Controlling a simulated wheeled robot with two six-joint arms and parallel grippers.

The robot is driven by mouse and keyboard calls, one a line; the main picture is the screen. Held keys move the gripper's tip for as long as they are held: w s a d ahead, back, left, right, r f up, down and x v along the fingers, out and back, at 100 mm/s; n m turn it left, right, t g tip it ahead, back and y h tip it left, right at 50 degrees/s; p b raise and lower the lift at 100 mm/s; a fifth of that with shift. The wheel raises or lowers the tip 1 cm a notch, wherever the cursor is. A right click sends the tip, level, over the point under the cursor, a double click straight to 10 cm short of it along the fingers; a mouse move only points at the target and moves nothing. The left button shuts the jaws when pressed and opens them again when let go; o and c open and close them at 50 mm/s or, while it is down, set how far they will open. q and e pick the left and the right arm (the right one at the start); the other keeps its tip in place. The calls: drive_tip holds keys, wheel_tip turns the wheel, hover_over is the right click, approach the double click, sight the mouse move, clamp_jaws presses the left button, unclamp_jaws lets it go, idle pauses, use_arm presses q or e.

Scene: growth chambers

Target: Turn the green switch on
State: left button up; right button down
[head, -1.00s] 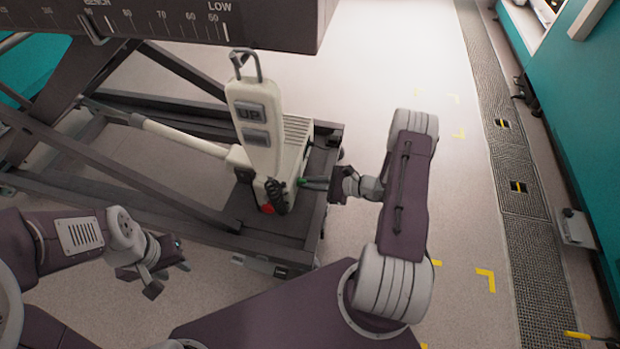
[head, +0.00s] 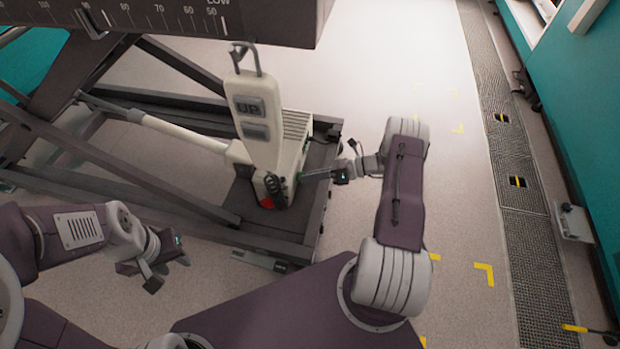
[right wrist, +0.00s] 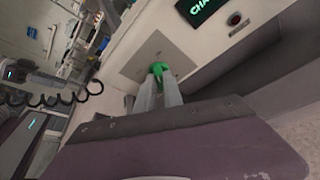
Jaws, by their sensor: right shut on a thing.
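The green switch (right wrist: 159,69) shows in the right wrist view on a grey plate (right wrist: 150,52) on a pale housing. My right gripper (right wrist: 159,88) is shut on the green switch, with its fingertips around it. In the head view the right gripper (head: 308,175) reaches in from the right to the side of the white control box (head: 292,135), where a small bit of green shows. My left gripper (head: 170,263) hangs empty over the floor at the lower left. Its jaws look apart.
A pale handset (head: 254,115) with an UP button stands in front of the box, with a coiled cord and a red button (head: 267,203) below it. The dark lift frame (head: 200,205) spans the left.

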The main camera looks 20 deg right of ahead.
drive_tip(key=shift+f+m+y+b, duration=0.15)
drive_tip(key=shift+m+y+b, duration=0.15)
drive_tip(key=shift+m+b, duration=0.35)
drive_tip(key=c, duration=1.5)
unclamp_jaws()
drive_tip(key=p+v, duration=0.3)
drive_tip(key=v, duration=0.6)
drive_tip(key=shift+w+d, duration=0.15)
drive_tip(key=shift+w, duration=0.05)
